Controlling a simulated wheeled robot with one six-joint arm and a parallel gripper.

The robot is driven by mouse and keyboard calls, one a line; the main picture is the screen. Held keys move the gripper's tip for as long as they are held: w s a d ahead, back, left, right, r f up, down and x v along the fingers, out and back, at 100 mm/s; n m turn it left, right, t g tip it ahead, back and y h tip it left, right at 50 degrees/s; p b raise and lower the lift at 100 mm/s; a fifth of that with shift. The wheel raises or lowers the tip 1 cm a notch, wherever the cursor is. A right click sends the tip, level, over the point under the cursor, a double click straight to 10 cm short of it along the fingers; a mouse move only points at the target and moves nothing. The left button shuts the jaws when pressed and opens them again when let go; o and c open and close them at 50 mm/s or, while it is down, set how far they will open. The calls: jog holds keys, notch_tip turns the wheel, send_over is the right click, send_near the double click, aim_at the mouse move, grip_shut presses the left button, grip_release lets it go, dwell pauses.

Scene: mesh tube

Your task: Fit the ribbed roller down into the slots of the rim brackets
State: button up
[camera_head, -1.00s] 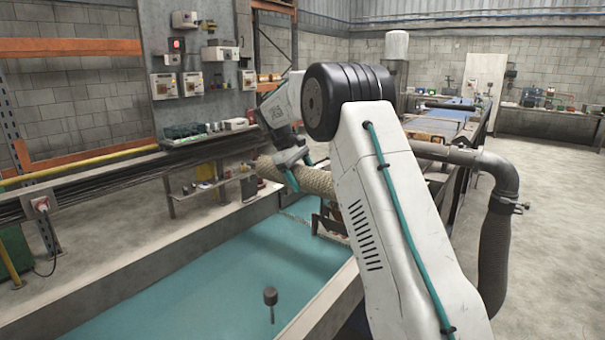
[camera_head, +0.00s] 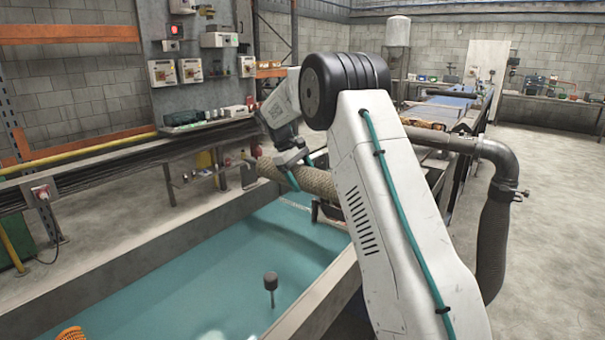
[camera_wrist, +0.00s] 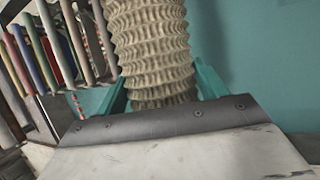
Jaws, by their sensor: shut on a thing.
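The ribbed roller (camera_head: 318,182) is beige and lies roughly level above the teal tank (camera_head: 200,275), with its right part hidden behind my white arm. My gripper (camera_head: 296,170) is shut on it from above, near its left part. In the wrist view the ribbed roller (camera_wrist: 150,48) runs up out of the picture between the teal fingers of my gripper (camera_wrist: 160,92). A dark bracket-like part (camera_head: 330,212) shows below the roller, partly behind my arm. I cannot make out its slots or whether the roller touches it.
A dark knob on a stem (camera_head: 270,282) stands by the tank's near rim (camera_head: 310,305). An orange ribbed thing (camera_head: 70,334) shows at the bottom left. A control panel (camera_head: 195,55) and shelf stand behind the tank. Open floor lies at right.

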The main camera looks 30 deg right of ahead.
jog(key=shift+f, duration=1.1)
jog(key=o, duration=1.7)
jog(key=shift+f, duration=0.15)
jog(key=shift+c, duration=0.2)
